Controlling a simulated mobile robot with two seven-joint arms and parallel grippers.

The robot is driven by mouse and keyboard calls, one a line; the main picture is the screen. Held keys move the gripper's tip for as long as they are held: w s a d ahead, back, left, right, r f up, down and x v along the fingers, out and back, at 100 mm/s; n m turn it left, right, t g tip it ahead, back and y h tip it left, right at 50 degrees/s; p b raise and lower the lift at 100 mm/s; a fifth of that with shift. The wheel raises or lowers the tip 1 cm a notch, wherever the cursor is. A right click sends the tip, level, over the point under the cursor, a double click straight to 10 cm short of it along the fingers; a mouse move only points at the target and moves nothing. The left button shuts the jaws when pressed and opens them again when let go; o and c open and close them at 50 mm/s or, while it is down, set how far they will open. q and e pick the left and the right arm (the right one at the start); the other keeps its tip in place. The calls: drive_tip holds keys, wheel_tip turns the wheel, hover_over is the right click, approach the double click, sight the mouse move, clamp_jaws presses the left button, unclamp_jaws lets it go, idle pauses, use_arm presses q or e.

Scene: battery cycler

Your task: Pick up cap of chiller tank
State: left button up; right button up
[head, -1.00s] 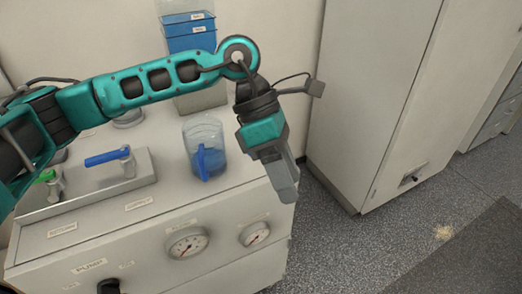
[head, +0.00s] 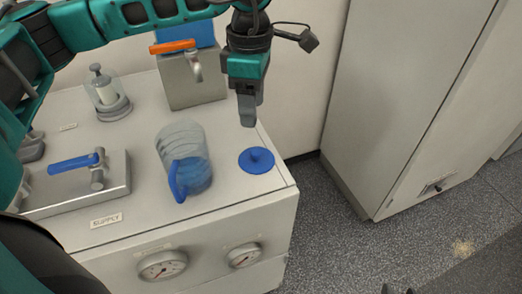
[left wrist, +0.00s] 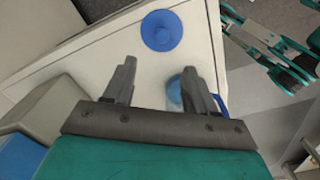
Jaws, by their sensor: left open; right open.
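A round blue cap with a small central knob (head: 257,160) lies flat on the white bench top near its right edge. It also shows in the left wrist view (left wrist: 162,30), beyond the fingertips. My left gripper (head: 247,118) points down and appears just behind the cap in the head view, apart from it. In the left wrist view its two fingers (left wrist: 158,70) are spread with nothing between them. Only the tips of my right gripper (head: 397,289) show at the bottom edge of the head view; they are open and far from the cap.
A clear jug with blue liquid (head: 190,160) stands left of the cap. A grey box (head: 192,85) with an orange-handled tap (head: 172,46) stands behind. A blue-handled valve (head: 75,163), a glass dome (head: 107,95) and gauges (head: 162,265) are further left or in front. A tall cabinet stands right.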

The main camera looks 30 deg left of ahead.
use_arm(q)
hover_over(256, 151)
drive_tip(key=f, duration=0.5)
drive_tip(key=shift+s+a+f, duration=0.1)
drive_tip(key=shift+a+f, duration=0.15)
drive_tip(key=shift+a, duration=0.05)
drive_tip(key=shift+d+f+b, duration=0.2)
drive_tip(key=shift+f+b, duration=0.1)
drive_tip(key=shift+f, duration=1.1)
drive_tip(key=shift+d+f+b, duration=0.15)
drive_tip(key=shift+f+b, duration=0.1)
drive_tip(key=shift+f, duration=1.1)
clamp_jaws()
